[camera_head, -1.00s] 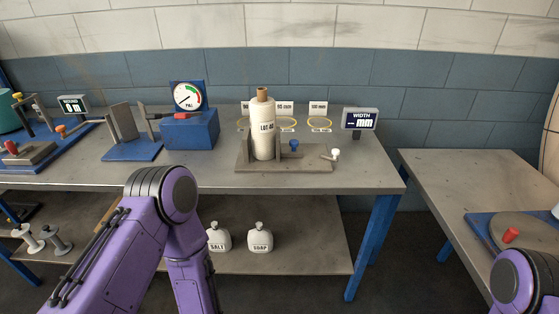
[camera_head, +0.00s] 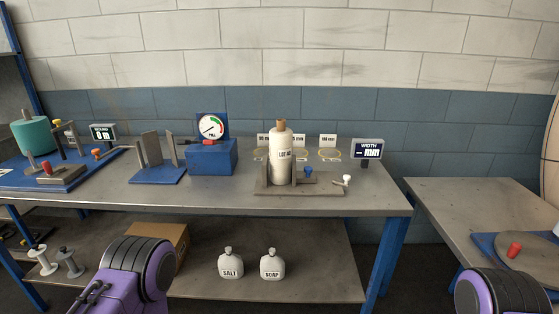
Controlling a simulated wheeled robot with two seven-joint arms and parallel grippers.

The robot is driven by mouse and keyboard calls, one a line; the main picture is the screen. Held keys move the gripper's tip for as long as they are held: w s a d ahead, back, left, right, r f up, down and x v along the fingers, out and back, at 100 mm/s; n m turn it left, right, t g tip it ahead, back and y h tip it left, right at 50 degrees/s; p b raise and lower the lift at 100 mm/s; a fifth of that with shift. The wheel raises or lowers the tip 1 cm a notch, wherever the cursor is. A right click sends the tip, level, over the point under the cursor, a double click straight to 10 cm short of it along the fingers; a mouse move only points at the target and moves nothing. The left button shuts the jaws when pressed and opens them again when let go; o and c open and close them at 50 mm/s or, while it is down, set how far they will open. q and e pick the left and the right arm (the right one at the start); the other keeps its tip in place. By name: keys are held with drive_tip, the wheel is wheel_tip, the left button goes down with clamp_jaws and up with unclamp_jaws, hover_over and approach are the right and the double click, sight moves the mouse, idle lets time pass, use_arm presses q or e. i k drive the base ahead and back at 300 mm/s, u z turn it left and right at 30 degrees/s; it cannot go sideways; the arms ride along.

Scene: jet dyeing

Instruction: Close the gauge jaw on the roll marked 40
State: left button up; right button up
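A white roll (camera_head: 281,164) with a brown core end stands upright on the grey gauge base (camera_head: 318,188) on the main table. Its label is small and seems to read LOT 40. A grey jaw plate (camera_head: 264,177) stands at its left and another upright (camera_head: 297,167) at its right; whether either touches the roll I cannot tell. A blue knob (camera_head: 308,172) and a white-tipped lever (camera_head: 347,180) are on the base's right side. The WIDTH display (camera_head: 367,149) shows dashes and mm. Only upper parts of my two arms show at the bottom; both grippers are out of view.
A blue box with a dial (camera_head: 211,157), a blue-based stand (camera_head: 158,174) and a rig with a teal roll (camera_head: 32,135) stand left of the gauge. SALT (camera_head: 231,264) and SOAP (camera_head: 272,264) containers sit on the shelf below. A side table (camera_head: 440,215) is at right.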

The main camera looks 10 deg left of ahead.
sight(307, 178)
drive_tip(key=u, duration=0.2)
drive_tip(key=i, duration=0.85)
drive_tip(key=z, duration=0.3)
